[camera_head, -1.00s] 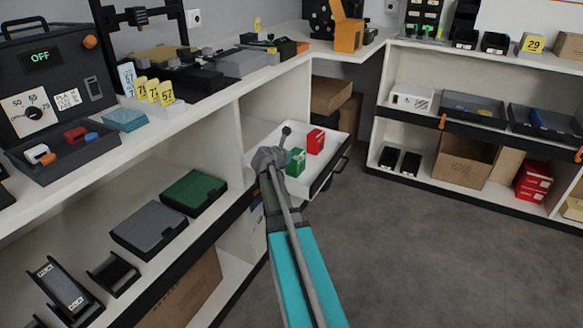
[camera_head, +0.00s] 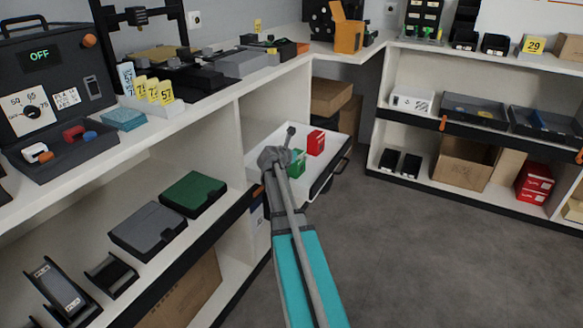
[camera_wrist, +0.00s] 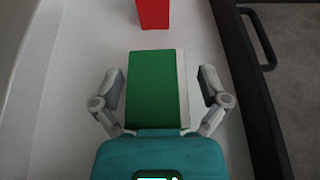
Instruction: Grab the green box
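The green box (camera_head: 297,164) stands in a white open drawer (camera_head: 263,133), partly hidden behind my arm in the head view. In the wrist view the green box (camera_wrist: 152,90), with a white strip along its right side, lies between the two fingers of my gripper (camera_wrist: 160,88). The fingers are spread on either side, with a gap to the box on both sides. In the head view my gripper (camera_head: 283,157) is over the drawer at the box's left side, mostly seen from behind.
A red box (camera_head: 315,142) stands just beyond the green box in the drawer; it also shows in the wrist view (camera_wrist: 154,13). The drawer's dark front with a handle (camera_wrist: 258,38) runs along the right. A green case (camera_head: 194,193) lies on the left shelf.

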